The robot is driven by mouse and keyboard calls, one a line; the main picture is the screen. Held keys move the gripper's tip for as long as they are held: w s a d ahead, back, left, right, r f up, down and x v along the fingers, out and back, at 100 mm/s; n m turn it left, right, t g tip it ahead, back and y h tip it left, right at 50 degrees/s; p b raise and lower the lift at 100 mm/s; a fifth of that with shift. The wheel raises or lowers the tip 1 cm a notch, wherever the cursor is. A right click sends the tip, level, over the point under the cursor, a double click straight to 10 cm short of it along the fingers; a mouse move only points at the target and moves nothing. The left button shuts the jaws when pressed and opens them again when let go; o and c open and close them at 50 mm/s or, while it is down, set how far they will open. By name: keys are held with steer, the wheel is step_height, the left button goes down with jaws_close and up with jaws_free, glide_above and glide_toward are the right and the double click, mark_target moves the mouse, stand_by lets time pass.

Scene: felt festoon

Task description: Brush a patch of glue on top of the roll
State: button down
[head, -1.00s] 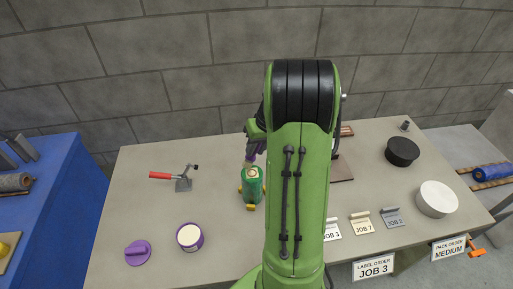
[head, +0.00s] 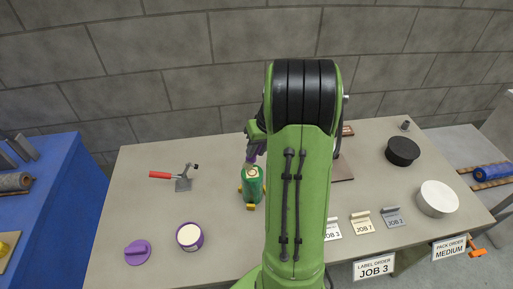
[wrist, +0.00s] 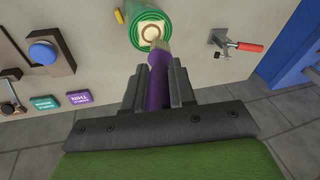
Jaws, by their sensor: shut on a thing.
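In the wrist view the roll (wrist: 139,15) shows a green rim around a tan ring with a paler middle; I cannot tell whether any of that is glue. My gripper (wrist: 158,72) is shut on the purple handle of a brush (wrist: 157,90). The bristle end is at the near edge of the roll's top; whether it touches is unclear. In the head view the gripper (head: 256,146) is partly hidden behind my arm. An open purple glue pot (head: 190,237) with white contents stands front left.
A purple lid (head: 138,252) lies left of the pot. A red-handled clamp (head: 178,177) is left of the roll. The table between clamp and pot is clear.

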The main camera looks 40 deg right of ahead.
steer(key=shift+w+d+p, duration=0.2)
steer(key=shift+w+p, duration=0.1)
steer(key=shift+p, duration=0.1)
steer(key=shift+s+a+f+b, duration=0.1)
steer(key=shift+s+a+b, duration=0.35)
steer(key=shift+s, duration=0.1)
steer(key=w+a+p+v, duration=0.1)
steer(key=p+v, duration=0.5)
steer(key=v, duration=0.1)
steer(key=shift+a+r, duration=0.25)
steer(key=shift+r, duration=0.3)
steer(key=shift+s, duration=0.15)
